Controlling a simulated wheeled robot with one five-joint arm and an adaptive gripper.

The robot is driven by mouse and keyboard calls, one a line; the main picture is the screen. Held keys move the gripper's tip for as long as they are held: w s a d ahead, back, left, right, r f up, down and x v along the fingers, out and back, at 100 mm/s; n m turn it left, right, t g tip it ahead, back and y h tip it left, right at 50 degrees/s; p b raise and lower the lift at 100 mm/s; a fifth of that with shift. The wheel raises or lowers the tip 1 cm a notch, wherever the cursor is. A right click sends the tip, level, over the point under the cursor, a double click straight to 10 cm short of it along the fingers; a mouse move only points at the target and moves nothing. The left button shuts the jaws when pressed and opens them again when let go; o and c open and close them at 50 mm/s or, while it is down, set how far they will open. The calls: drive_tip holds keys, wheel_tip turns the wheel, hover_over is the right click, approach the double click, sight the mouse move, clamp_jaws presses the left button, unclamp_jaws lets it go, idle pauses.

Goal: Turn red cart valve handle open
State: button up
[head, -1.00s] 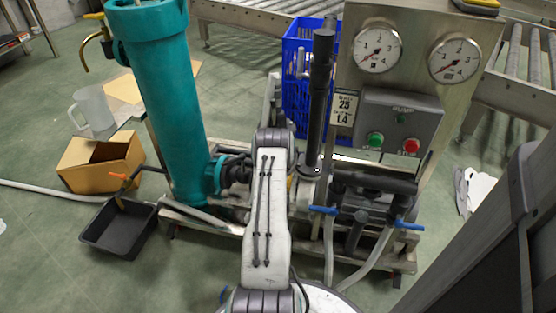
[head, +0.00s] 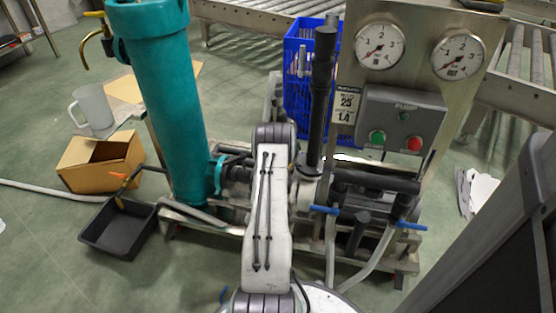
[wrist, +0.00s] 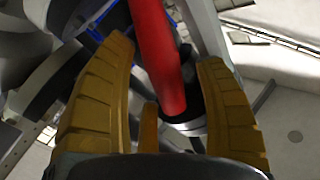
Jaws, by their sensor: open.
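A red handle (wrist: 158,60) shows in the wrist view, running from the top edge down to a dark, round fitting. My gripper (wrist: 165,53) is open, with one yellow-brown finger on each side of the handle. Gaps show between the handle and both fingers, the wider one on the left. In the head view my arm reaches towards the cart, and my gripper and the red handle are hidden there.
The cart carries a teal cylinder (head: 165,110), a gauge panel (head: 420,25) with green and red buttons, and blue-handled valves (head: 325,210). A blue crate (head: 297,85) stands behind. A black tray (head: 118,228) and a cardboard box (head: 85,168) lie on the floor at left.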

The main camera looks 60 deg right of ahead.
drive_tip(key=shift+c, duration=0.4)
drive_tip(key=c, duration=1.1)
drive_tip(key=shift+w+r+n, duration=0.1)
drive_tip(key=shift+n, duration=0.4)
drive_tip(key=shift+c, duration=0.3)
drive_tip(key=shift+f+n+b, duration=0.2)
drive_tip(key=shift+n+b, duration=0.1)
drive_tip(key=shift+b, duration=0.45)
drive_tip(key=shift+w+r+n+b, duration=0.1)
drive_tip(key=shift+r+n+b, duration=0.15)
drive_tip(key=shift+n+b, duration=0.45)
drive_tip(key=o, duration=1.2)
drive_tip(key=shift+o, duration=0.2)
